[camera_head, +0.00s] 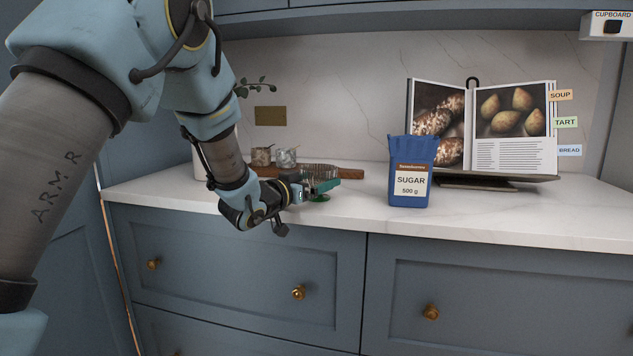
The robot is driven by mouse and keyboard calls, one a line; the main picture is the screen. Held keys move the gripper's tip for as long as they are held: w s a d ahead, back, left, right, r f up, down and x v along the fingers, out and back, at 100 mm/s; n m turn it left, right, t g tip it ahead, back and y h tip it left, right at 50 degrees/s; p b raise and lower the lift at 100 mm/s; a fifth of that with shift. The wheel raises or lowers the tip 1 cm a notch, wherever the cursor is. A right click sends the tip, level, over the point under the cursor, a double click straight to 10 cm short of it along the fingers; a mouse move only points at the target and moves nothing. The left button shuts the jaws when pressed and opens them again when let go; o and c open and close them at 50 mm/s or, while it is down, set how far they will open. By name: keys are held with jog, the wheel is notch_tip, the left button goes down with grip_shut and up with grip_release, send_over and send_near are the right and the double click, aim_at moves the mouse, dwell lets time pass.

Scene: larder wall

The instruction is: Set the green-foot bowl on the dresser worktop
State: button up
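The green-foot bowl (319,170) shows as clear ribbed glass with a small green foot (320,198). It looks upright, at or just above the white dresser worktop (350,208), left of the sugar packet. I cannot tell whether the foot touches the worktop. My gripper (322,186) reaches in from the left at the bowl, with a teal finger across its near side. The far finger is hidden, so I cannot tell whether the fingers press on the glass.
A blue sugar packet (410,172) stands to the right. Behind it an open cookbook (515,150) rests on a dark stand (485,183). Two small jars (285,157) and a wooden board (350,173) are behind my gripper. The worktop's front right is clear.

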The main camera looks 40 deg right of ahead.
jog(key=shift+r, duration=0.2)
jog(key=s+a+b, duration=0.1)
jog(key=s+a, duration=0.1)
jog(key=a, duration=1)
jog(key=shift+f, duration=0.1)
